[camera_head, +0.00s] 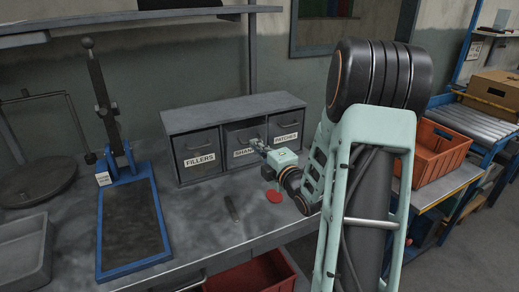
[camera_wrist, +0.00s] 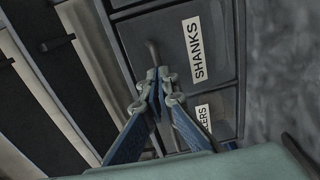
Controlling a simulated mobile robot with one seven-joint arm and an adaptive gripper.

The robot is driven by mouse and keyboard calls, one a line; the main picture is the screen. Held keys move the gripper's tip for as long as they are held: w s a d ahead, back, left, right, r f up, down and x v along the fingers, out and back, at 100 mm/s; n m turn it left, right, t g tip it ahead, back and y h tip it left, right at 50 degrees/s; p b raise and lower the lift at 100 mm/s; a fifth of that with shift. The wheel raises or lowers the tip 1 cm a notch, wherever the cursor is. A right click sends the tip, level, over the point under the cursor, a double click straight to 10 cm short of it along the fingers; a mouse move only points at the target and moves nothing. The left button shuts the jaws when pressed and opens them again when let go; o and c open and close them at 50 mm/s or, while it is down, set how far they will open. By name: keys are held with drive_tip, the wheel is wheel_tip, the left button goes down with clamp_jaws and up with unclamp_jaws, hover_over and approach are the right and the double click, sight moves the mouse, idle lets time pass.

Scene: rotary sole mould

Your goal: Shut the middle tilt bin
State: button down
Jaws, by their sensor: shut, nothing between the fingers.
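The middle tilt bin (camera_head: 234,141) has a grey front with a SHANKS label, partly covered by my gripper in the head view. Its front (camera_wrist: 217,55), handle and label show in the wrist view.
The FILLERS bin (camera_head: 198,145) is on the left and the PATCHES bin (camera_head: 287,123) on the right, in the same grey cabinet (camera_head: 225,108). A red disc (camera_head: 274,196) and a dark tool (camera_head: 232,208) lie on the bench. A blue-framed press (camera_head: 132,230) stands left.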

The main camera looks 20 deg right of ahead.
sight(249, 134)
drive_tip(key=shift+w+r+g, duration=0.3)
drive_tip(key=shift+w+r, duration=0.1)
drive_tip(key=shift+r, duration=0.15)
drive_tip(key=shift+w+g+b, duration=0.3)
drive_tip(key=shift+w+b, duration=0.25)
drive_tip(key=shift+w, duration=0.15)
drive_tip(key=shift+w+r, duration=0.25)
drive_tip(key=shift+w, duration=0.05)
drive_tip(key=shift+s, duration=0.1)
